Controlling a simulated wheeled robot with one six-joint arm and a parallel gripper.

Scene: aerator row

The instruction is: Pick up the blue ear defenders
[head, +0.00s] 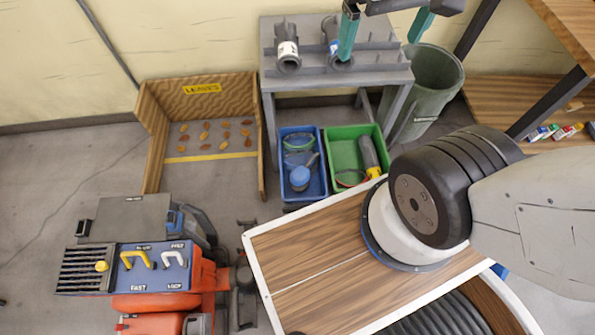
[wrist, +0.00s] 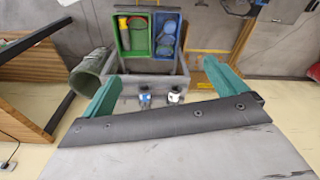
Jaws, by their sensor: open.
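A blue crate (head: 283,196) stands on the floor under the grey table and holds several blue items. A round blue item (head: 300,178) in its front part may be the blue ear defenders; the crate's contents are too small to tell surely. Blue items (wrist: 170,27) also show in the crate in the wrist view. My gripper (head: 385,24) is at the top of the head view, over the grey table, well above and apart from the crate. In the wrist view its green fingers (wrist: 162,72) are spread wide with nothing between them.
The grey table (head: 385,72) carries two dark tubular pieces. A green crate (head: 342,160) beside the blue one holds a grey and yellow item. A green bin (head: 440,75) stands right, a wooden leaf enclosure (head: 150,150) left. An orange machine (head: 150,300) stands front left.

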